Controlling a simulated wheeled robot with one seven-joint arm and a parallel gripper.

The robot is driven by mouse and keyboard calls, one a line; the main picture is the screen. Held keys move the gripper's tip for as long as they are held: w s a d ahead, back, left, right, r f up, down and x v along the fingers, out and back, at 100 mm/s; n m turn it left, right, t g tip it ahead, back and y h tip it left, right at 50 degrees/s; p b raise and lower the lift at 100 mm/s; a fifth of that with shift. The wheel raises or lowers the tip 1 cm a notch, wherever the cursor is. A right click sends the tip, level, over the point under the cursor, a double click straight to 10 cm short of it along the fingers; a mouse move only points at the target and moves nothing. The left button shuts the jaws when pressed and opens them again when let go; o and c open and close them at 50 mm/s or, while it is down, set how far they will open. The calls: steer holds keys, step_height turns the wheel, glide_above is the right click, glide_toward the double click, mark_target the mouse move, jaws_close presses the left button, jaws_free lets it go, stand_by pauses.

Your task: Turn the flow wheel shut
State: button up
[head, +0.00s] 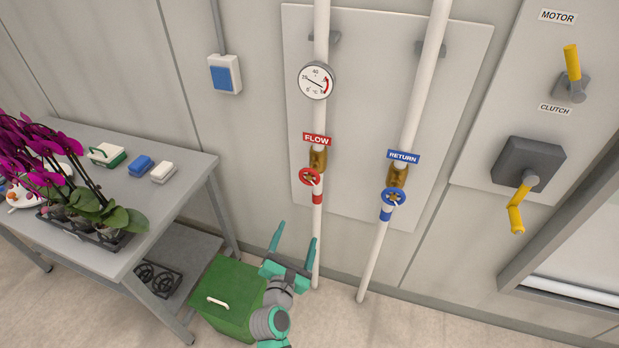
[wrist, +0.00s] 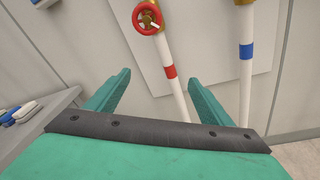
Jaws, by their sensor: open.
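The red flow wheel (head: 310,178) sits on a brass valve on the left white pipe, under a red FLOW label (head: 317,139). In the wrist view the red wheel (wrist: 148,17) shows near the top edge, beyond the fingers. My gripper (head: 293,239) is open and empty, below the wheel in the head view and apart from it. Its two green fingers also show in the wrist view (wrist: 157,90), spread apart with the pipe showing between them. The blue return wheel (head: 393,198) is on the right pipe, under a blue RETURN label (head: 403,157).
A dial gauge (head: 316,81) is above the flow valve. A grey table (head: 150,205) with orchids (head: 70,180) and small boxes stands at left. A green lidded bin (head: 228,290) is on the floor beside my arm. Yellow handles (head: 516,212) are on the right wall.

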mark_target(309, 178)
steer(key=w+r+n+h, duration=0.2)
steer(key=w+r+n, duration=0.2)
steer(key=w+r, duration=0.35)
steer(key=shift+t, duration=0.4)
steer(key=x, duration=1)
steer(key=shift+w+d+r, duration=0.2)
steer(key=shift+d+r, duration=0.05)
steer(key=shift+r, duration=0.15)
steer(key=shift+d, duration=0.15)
steer(key=shift+c, duration=0.3)
steer(key=c, duration=1)
